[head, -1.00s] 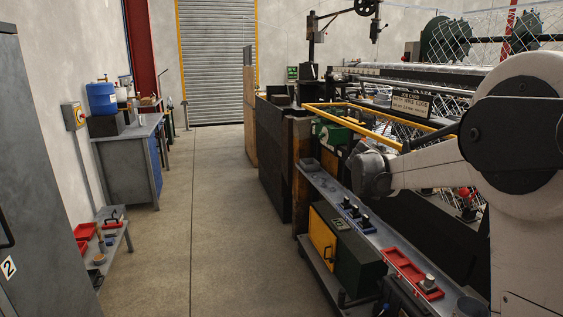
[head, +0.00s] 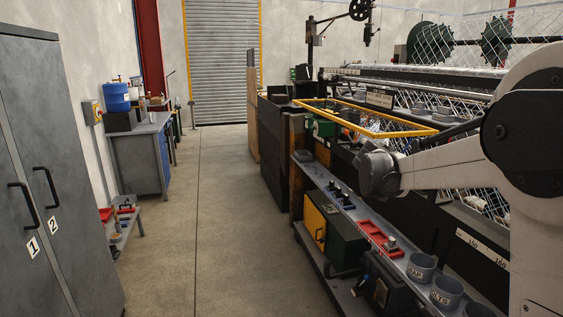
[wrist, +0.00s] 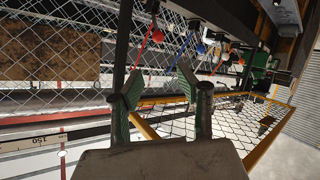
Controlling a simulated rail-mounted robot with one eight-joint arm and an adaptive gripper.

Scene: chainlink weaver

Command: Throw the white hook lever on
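My gripper (wrist: 158,84) shows in the wrist view with its two green-padded fingers spread apart and nothing between them. Beyond the fingertips, several levers hang in a row under a dark beam.
Chain-link mesh (wrist: 60,50) and a yellow frame (wrist: 262,140) lie around my gripper. In the head view the yellow frame (head: 350,122) juts over the bench shelf (head: 372,243), which bears a red tray (head: 378,236) and cups (head: 420,266). The aisle floor (head: 205,220) is clear; grey cabinets (head: 55,160) stand left.

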